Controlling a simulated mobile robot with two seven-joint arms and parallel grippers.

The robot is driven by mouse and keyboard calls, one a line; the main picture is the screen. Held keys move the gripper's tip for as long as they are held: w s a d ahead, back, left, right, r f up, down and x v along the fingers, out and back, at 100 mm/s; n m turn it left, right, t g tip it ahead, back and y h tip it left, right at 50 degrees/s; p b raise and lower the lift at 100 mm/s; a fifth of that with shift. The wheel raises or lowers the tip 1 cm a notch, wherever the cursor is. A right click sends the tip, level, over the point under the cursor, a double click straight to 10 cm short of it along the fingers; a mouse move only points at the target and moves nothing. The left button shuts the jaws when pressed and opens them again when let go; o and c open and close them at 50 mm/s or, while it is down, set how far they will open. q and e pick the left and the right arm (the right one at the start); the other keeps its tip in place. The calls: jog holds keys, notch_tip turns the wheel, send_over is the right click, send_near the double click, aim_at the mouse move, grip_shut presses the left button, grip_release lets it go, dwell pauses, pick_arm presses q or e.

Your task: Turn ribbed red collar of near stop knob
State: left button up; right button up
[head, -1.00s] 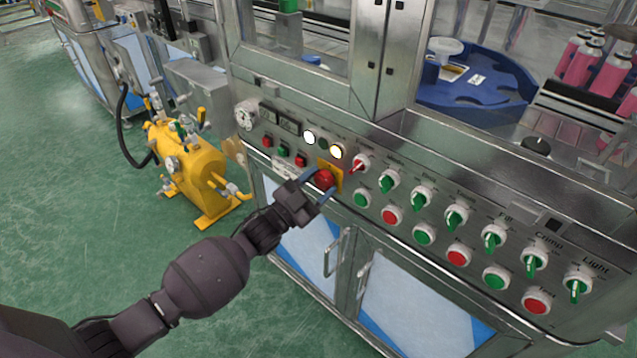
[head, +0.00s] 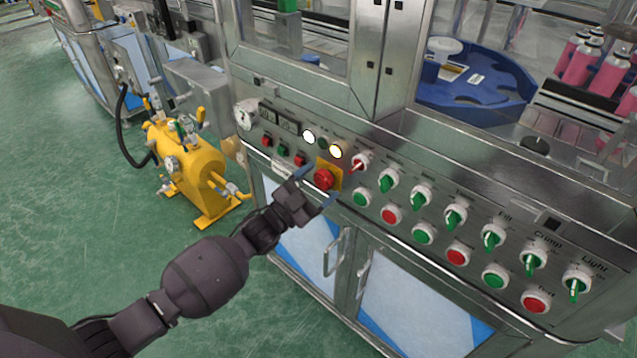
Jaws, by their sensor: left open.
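The near stop knob (head: 323,179) is a red mushroom-shaped knob on a yellow square plate (head: 334,170), at the left part of the sloped metal control panel. My left gripper (head: 317,186) is in front of it with its two bluish fingers spread, one at the knob's upper side and one at its lower right. The jaws are open, and I cannot tell whether a finger touches the collar. The ribs of the collar are too small to make out. My right gripper is out of the picture.
A red-handled switch (head: 360,162) sits just right of the yellow plate. Green switches and red and green buttons (head: 390,215) fill the panel's right side. Cabinet door handles (head: 334,252) stick out below. A yellow tank (head: 190,170) stands left on open green floor.

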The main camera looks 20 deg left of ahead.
pick_arm(q)
jog(key=v, duration=1)
jog(key=shift+s+a+p, duration=0.15)
jog(key=shift+s+p, duration=0.2)
jog(key=shift+f, duration=0.1)
jog(key=shift+w+f, duration=0.1)
